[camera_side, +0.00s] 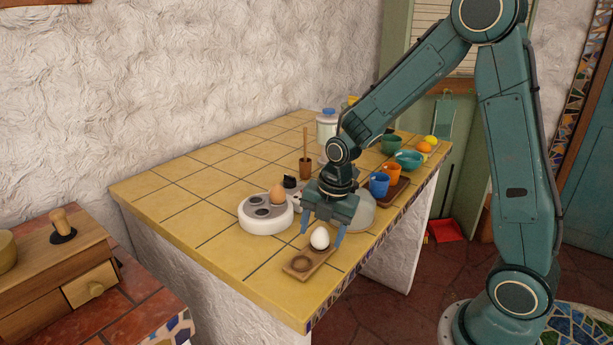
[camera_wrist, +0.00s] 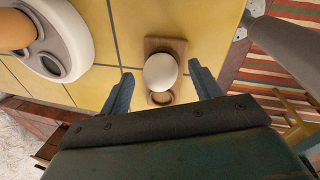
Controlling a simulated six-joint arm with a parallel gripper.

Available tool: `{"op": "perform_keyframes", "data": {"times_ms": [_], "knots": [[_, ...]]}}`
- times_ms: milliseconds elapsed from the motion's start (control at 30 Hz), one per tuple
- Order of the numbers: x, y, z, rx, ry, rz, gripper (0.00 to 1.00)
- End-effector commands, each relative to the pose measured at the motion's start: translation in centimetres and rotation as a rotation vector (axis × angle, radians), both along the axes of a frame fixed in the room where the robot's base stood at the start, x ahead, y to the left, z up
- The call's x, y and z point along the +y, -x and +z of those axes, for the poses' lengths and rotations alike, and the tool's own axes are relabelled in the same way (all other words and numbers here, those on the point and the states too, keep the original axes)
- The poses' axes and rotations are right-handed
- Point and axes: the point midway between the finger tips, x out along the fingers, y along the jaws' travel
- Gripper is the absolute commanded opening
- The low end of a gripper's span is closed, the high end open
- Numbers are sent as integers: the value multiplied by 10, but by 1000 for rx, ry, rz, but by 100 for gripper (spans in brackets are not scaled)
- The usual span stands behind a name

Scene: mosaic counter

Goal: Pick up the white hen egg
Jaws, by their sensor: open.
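The white hen egg (camera_side: 320,238) sits at the far end of a small wooden holder (camera_side: 299,265) near the front edge of the counter. The holder's nearer round hollow is empty. In the wrist view the egg (camera_wrist: 160,71) lies ahead, between the lines of my two fingers, and the wooden holder (camera_wrist: 166,44) shows around it. My gripper (camera_side: 322,238) is open and empty, pointing down, with one blue finger on each side of the egg in the side view. In the wrist view the fingertips (camera_wrist: 160,76) are spread wider than the egg.
A white round egg stand (camera_side: 262,224) with a brown egg (camera_side: 277,195) stands left of my gripper. Blue and orange cups (camera_side: 379,185) and bowls (camera_side: 408,159) stand behind to the right. The yellow tiled counter (camera_side: 215,262) is clear at the front left.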

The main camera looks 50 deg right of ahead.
Motion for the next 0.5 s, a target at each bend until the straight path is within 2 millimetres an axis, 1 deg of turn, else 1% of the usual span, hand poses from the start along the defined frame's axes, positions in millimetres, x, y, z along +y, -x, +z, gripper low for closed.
{"op": "perform_keyframes", "data": {"times_ms": [133, 500], "knots": [[0, 0, -6, 2, 0, 0, 63], [1, -1, -6, 1, 0, 1, 63]]}}
